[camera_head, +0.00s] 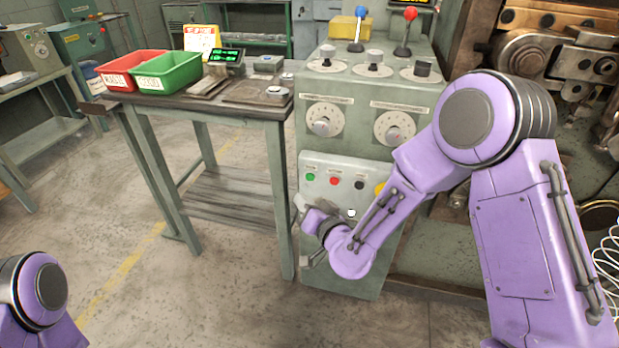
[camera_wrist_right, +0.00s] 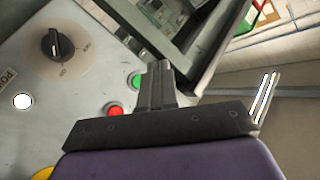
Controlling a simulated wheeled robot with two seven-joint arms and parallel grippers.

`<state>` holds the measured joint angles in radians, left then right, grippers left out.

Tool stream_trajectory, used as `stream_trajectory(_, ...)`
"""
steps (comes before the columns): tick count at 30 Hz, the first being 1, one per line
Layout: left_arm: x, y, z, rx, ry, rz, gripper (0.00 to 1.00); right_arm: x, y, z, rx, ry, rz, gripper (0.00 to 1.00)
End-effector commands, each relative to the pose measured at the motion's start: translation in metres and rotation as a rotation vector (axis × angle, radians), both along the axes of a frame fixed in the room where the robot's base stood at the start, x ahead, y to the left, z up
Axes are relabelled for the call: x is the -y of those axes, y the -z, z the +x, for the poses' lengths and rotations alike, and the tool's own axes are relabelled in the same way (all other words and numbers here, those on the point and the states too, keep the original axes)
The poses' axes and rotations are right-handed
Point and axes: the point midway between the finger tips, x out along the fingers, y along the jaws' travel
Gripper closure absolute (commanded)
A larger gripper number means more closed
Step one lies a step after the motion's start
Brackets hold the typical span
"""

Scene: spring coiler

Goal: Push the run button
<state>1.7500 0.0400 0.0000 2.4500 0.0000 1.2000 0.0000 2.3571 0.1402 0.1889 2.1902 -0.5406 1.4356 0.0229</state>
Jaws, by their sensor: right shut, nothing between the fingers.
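The grey-green control panel (camera_head: 350,168) stands in the middle of the head view. On its white lower plate sit a green button (camera_head: 310,177), a red button (camera_head: 334,181), a black button (camera_head: 359,185) and a yellow button (camera_head: 380,188). Their labels are too small to read. My right gripper (camera_head: 300,203) is shut and empty, low in front of the plate, below the green button. In the right wrist view the shut fingers (camera_wrist_right: 160,72) appear beside the green button (camera_wrist_right: 134,82) and red button (camera_wrist_right: 115,110); contact cannot be told. My left gripper is out of view.
A workbench (camera_head: 220,110) with a red bin (camera_head: 130,70), a green bin (camera_head: 168,72) and a small display stands left of the panel. Dials and levers sit higher on the panel. Heavy machinery (camera_head: 560,50) stands right. The floor at front left is clear.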

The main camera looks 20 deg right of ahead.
Motion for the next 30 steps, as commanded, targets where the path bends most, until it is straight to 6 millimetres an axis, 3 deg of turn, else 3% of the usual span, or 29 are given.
stream_trajectory(10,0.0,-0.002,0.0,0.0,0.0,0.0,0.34,0.024,0.0,0.035,-0.001,0.002,0.002,1.0)
stream_trajectory(30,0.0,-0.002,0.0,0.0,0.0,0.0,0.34,0.027,0.001,0.039,-0.002,0.001,-0.001,1.0)
